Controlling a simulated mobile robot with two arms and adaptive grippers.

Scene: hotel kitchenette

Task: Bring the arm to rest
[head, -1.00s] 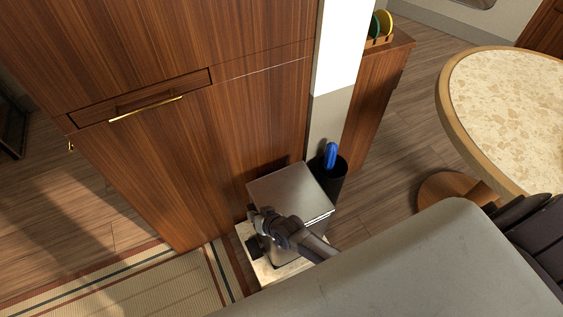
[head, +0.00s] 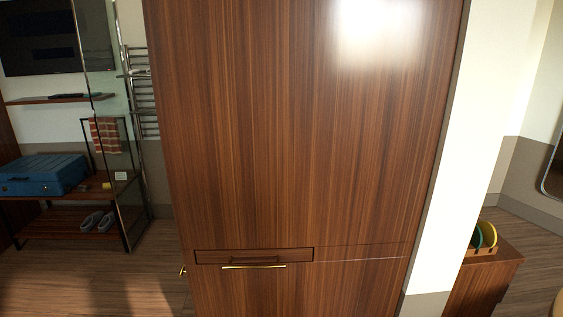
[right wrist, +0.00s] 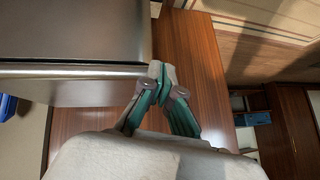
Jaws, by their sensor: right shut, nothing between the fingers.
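My right gripper (right wrist: 162,78) shows in the right wrist view, with its two teal-lined fingers brought together at the tips and nothing between them. In that view it is in front of a steel box (right wrist: 70,35) and a wooden cabinet front (right wrist: 215,75). I cannot tell whether the fingertips touch the box. The pale wrist housing fills the bottom of that view. No arm or gripper shows in the head view, and my left gripper is in neither view.
A tall wooden cabinet (head: 300,130) with a brass-handled drawer (head: 253,257) fills the middle of the head view. At left a rack holds a blue suitcase (head: 42,175) and slippers (head: 91,221). A low cabinet (head: 485,283) stands at right.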

